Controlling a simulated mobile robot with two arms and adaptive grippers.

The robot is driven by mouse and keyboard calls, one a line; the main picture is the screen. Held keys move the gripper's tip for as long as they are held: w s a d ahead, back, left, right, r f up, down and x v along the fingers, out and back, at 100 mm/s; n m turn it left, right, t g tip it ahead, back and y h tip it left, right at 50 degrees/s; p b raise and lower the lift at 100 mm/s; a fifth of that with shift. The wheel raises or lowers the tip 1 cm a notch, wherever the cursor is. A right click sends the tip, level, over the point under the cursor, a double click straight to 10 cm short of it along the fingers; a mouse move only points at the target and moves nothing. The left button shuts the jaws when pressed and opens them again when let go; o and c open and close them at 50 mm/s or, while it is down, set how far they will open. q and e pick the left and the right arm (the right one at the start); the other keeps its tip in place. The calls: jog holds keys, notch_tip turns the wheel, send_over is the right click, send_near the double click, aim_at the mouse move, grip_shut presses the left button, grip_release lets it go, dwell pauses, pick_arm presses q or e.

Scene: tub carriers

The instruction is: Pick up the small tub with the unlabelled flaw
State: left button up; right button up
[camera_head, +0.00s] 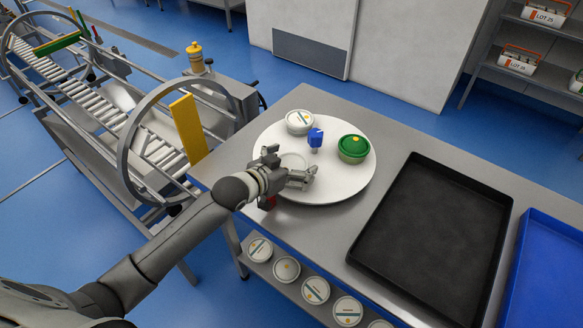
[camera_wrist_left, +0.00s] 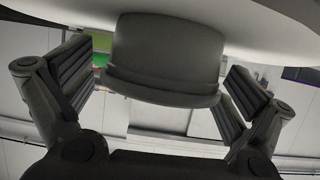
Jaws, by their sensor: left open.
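A white round turntable (camera_head: 345,188) stands on the steel table and carries three tubs. A small white tub (camera_head: 293,160) sits at its near-left side. I see no label on its pale lid, which is partly hidden by my gripper. My left gripper (camera_head: 290,168) is open around this tub. In the left wrist view the tub (camera_wrist_left: 165,55) is between the two finger pads, with gaps at both sides. A white-lidded tub with a small yellow mark (camera_head: 299,121) stands at the back left of the turntable. A green tub (camera_head: 353,149) stands at its right. My right gripper is not in view.
A blue piece (camera_head: 315,138) stands at the turntable's middle, close behind my gripper. A black tray (camera_head: 432,230) and a blue tray (camera_head: 548,270) lie to the right. Several white-lidded tubs (camera_head: 286,269) stand on the lower shelf. A roller conveyor (camera_head: 160,150) is at left.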

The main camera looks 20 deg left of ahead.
pick_arm(q)
jog(key=c, duration=1.2)
jog(key=shift+o, duration=0.2)
jog(key=shift+r, duration=0.2)
